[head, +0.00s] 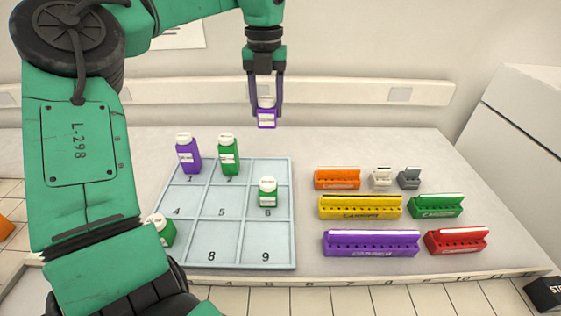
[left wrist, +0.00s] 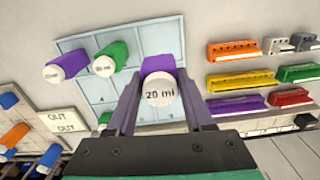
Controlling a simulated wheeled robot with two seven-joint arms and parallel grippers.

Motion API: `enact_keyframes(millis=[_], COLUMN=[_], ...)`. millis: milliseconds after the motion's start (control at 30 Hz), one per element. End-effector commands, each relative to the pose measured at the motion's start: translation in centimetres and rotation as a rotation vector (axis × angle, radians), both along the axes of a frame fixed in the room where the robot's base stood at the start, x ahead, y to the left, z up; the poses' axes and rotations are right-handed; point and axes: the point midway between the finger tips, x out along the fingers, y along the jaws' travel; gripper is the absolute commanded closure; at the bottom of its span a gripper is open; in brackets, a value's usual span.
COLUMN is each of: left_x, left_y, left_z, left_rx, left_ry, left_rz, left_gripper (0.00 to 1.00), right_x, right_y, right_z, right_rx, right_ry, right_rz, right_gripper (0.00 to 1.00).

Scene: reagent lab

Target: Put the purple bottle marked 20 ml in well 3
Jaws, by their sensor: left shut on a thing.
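My left gripper (head: 266,103) is shut on a purple bottle (head: 266,119) and holds it in the air above and behind the tray. In the left wrist view its white cap (left wrist: 159,90) reads 20 ml. The pale blue tray (head: 222,212) has numbered wells. Well 3 (head: 270,168), at its back right corner, looks empty. Another purple bottle (head: 188,153) stands in well 1 and a green bottle (head: 228,157) in well 2. A shorter green bottle (head: 268,193) stands in well 6. My right gripper is not in view.
A green bottle (head: 163,231) at the tray's left side is partly hidden by my arm. Right of the tray lie orange (head: 337,180), yellow (head: 360,207), purple (head: 371,243), green (head: 435,206) and red (head: 456,241) racks. A wall rail (head: 350,91) runs behind the table.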

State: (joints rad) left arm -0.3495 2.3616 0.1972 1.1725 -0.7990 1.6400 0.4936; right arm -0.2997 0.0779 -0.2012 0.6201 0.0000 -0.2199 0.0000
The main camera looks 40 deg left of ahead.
Motion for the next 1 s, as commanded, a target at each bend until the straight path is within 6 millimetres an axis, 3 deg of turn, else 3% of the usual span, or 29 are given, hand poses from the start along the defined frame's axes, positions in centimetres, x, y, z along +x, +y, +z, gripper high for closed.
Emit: enact_keyframes(millis=[200,533,933,967,1000], left_x=[0.0,0.0,0.1,0.1,0.1], left_y=[-0.1,-0.1,0.0,0.0,0.0], left_z=[-7.1,-13.3,-14.7,-14.7,-14.6], left_rx=[-0.003,-0.001,0.001,0.001,0.001], left_ry=[0.003,0.003,-0.002,-0.002,-0.002], left_rz=[-0.003,-0.001,-0.002,-0.001,-0.001], left_gripper=[1.00,1.00,1.00,0.44,0.29], right_x=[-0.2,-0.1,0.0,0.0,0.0], right_y=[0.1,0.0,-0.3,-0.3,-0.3], right_z=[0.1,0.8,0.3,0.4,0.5], right_rx=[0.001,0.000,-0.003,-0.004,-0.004], right_ry=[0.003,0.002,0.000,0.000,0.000], right_rz=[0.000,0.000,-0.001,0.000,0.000], right_gripper=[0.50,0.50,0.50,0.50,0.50])
